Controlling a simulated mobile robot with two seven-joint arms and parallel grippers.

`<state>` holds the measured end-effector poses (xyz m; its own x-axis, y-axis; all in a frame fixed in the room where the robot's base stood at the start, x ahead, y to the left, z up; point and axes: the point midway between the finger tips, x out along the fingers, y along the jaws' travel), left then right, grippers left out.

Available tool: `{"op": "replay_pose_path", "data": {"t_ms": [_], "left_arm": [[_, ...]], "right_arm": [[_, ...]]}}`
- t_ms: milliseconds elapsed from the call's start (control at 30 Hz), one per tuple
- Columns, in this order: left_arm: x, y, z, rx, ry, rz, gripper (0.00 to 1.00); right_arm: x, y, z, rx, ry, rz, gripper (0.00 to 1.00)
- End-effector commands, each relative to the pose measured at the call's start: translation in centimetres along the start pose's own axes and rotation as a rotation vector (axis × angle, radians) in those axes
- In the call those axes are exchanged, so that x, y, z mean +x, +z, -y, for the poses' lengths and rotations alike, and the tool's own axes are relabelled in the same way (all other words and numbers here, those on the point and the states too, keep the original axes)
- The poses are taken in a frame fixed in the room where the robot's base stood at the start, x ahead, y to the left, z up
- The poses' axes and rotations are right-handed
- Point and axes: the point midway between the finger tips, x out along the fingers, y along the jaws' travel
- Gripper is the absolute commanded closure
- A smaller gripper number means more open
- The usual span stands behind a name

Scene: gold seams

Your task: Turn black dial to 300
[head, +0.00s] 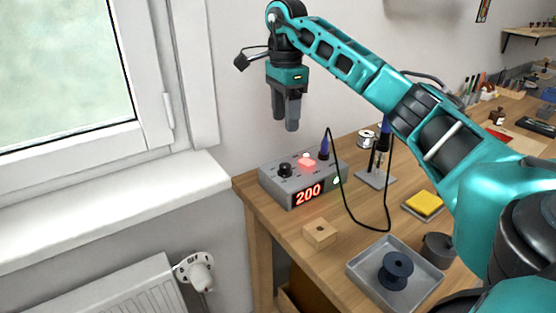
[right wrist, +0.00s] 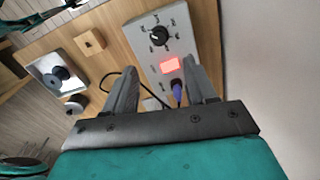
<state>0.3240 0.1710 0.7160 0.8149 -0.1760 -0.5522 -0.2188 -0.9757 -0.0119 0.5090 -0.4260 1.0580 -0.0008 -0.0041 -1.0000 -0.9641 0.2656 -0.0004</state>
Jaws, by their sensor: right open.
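The black dial (head: 285,169) sits on top of the grey soldering station (head: 276,186) at the left end of the workbench. The station's red display reads 200, and a red light glows on its top. The dial with its printed scale also shows in the right wrist view (right wrist: 160,40). My right gripper (head: 286,128) hangs above the station, pointing down, apart from the dial. Its two fingers (right wrist: 165,75) are spread with nothing between them; past them the station shows in the right wrist view. My left gripper is in neither view.
A black cable (head: 344,205) loops from the station to the iron in its stand (head: 376,176). A wooden block (head: 319,235), a grey tray (head: 366,278) with a dark spool (head: 396,270), and a yellow sponge (head: 425,203) lie on the bench (head: 290,222). The window sill is at left.

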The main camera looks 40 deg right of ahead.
Motion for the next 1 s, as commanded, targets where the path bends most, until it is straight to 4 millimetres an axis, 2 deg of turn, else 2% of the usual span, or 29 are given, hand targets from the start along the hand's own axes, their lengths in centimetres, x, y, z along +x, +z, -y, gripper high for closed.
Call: {"op": "replay_pose_path", "data": {"t_ms": [133, 500, 700, 1000], "left_arm": [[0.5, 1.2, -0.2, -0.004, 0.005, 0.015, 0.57], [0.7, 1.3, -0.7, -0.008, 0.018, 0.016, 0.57], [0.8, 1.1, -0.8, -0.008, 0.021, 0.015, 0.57], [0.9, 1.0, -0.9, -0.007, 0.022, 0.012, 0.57]], "right_arm": [[2.9, 0.1, -0.1, -0.001, 0.005, 0.001, 0.44], [10.0, 0.1, -0.1, -0.001, 0.003, 0.002, 0.44], [12.0, 0.2, -0.1, -0.001, 0.002, 0.003, 0.44], [12.3, 0.2, 0.0, -0.001, -0.001, 0.004, 0.44]]}}
